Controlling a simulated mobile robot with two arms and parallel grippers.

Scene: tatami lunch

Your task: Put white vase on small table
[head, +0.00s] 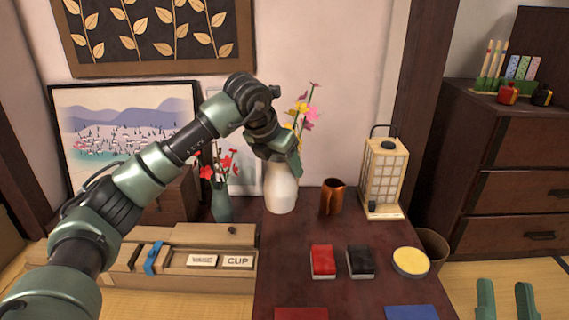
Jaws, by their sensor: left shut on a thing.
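The white vase (281,190) stands upright at the back of the dark wooden table (290,250), with pink and yellow flowers (303,112) in it. My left gripper (284,156) reaches over from the left and is shut on the vase near its neck. The arm hides the neck and part of the flowers. I cannot tell whether the vase's base touches the tabletop, or whether this table is the small table. My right gripper (506,300) is at the bottom right over the tatami, its two fingers apart and nothing between them.
A copper cup (332,197) and a lantern (384,175) stand right of the vase. A teal vase (221,200) with red flowers stands left. Red (322,262) and black (360,262) boxes and a yellow-topped round thing (410,262) lie nearer. The table's middle left is clear.

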